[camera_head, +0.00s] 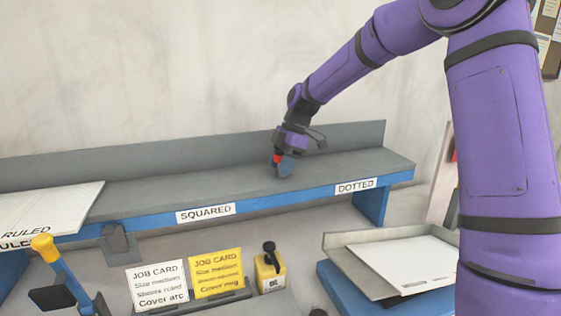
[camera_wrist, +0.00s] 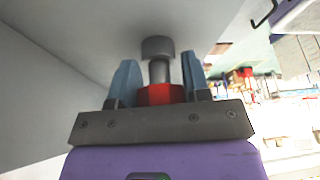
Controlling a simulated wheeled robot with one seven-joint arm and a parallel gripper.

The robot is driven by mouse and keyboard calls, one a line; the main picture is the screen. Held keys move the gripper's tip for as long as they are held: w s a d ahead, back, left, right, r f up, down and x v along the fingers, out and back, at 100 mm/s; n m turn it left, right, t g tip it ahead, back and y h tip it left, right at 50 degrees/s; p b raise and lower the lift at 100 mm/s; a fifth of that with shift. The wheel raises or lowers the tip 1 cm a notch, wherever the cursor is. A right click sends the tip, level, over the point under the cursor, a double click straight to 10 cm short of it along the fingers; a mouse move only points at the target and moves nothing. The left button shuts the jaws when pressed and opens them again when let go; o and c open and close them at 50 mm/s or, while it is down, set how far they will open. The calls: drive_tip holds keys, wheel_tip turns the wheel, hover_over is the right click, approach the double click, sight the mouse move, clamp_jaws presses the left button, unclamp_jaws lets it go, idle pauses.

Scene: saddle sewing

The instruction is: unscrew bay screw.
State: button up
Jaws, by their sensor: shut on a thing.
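My gripper (camera_head: 281,166) is low over the grey shelf (camera_head: 230,175), between the SQUARED and DOTTED labels. In the wrist view my gripper (camera_wrist: 159,72) has its two blue fingers on either side of the bay screw (camera_wrist: 159,72), shut on it. The screw has a grey round end, a thinner grey shaft and a red part close to the palm. The red part also shows beside the fingers in the head view (camera_head: 278,157). The grey end appears close to a pale grey surface. I cannot tell whether the screw still touches the shelf.
A white sheet stack (camera_head: 50,208) lies on the shelf's RULED bay at left. Job cards (camera_head: 157,286), a yellow bottle (camera_head: 270,273) and a yellow-topped blue lever (camera_head: 45,250) stand in front. A grey tray (camera_head: 352,262) with white sheets is at right. The shelf around the gripper is clear.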

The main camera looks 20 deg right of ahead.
drive_tip(key=shift+n+g+h, duration=0.3)
drive_tip(key=shift+n+g, duration=0.4)
drive_tip(key=shift+n, duration=1)
drive_tip(key=n+g, duration=0.1)
drive_tip(key=n, duration=0.2)
drive_tip(key=shift+h, duration=0.3)
drive_tip(key=o, duration=1)
drive_tip(key=shift+r, duration=0.15)
